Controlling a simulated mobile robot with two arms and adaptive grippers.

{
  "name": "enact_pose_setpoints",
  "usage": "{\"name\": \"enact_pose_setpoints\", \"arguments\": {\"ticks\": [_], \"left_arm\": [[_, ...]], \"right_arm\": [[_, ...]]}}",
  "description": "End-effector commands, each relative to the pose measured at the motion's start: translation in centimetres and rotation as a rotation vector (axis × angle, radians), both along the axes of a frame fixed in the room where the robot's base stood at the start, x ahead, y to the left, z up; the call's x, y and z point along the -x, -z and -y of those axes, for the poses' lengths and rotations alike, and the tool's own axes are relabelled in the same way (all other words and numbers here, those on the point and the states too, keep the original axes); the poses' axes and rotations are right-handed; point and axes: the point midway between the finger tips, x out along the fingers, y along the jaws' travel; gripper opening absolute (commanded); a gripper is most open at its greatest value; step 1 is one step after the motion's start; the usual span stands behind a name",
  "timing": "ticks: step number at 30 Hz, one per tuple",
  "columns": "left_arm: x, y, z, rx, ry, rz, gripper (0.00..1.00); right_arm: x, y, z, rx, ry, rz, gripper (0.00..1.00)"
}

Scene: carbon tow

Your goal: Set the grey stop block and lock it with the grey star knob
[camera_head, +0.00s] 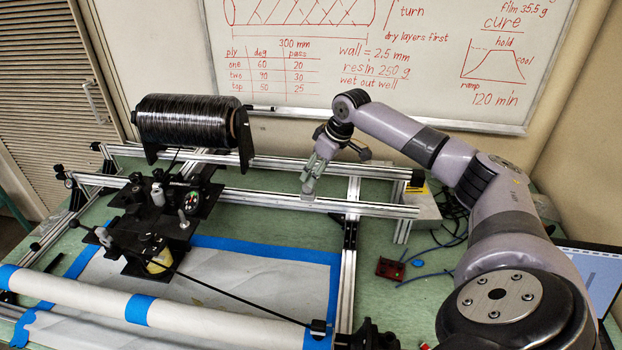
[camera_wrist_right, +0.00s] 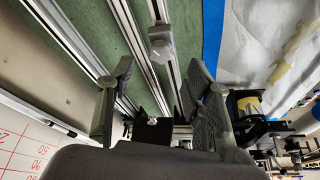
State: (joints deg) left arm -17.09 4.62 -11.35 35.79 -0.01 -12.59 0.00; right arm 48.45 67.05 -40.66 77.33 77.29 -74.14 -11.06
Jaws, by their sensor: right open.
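The grey stop block (camera_wrist_right: 161,40) sits on a metal rail in the right wrist view. A paler rounded part shows at its lower end; I cannot tell whether this is the grey star knob. In the head view the block (camera_head: 308,188) is a small grey shape at the front rail, just below my right gripper (camera_head: 314,170). In the right wrist view my right gripper (camera_wrist_right: 160,68) is open, with its two fingers spread and nothing between them. The block lies beyond the fingertips, roughly in line with the gap, and appears apart from them. My left gripper is out of view.
A black tow spool (camera_head: 186,120) and a black carriage (camera_head: 165,215) stand left along the rails. A white tube (camera_head: 170,312) with blue bands crosses the front. A red part (camera_head: 390,269) and cables lie right of the frame. Green table shows between the rails.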

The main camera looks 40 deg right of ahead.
Motion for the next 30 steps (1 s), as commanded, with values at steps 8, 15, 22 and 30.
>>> {"name": "enact_pose_setpoints", "arguments": {"ticks": [8, 15, 22, 30], "left_arm": [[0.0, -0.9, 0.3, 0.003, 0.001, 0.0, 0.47], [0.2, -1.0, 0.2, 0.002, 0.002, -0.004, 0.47], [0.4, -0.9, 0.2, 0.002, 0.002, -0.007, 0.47], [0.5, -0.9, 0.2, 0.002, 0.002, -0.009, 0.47]], "right_arm": [[-1.6, 3.8, -0.4, -0.001, 0.001, -0.001, 0.47], [-1.9, 4.8, -0.5, 0.0, 0.0, 0.0, 0.47], [-1.9, 4.7, -0.4, 0.0, 0.0, 0.0, 0.43], [-1.9, 4.7, -0.4, 0.0, 0.0, 0.0, 0.26]]}}
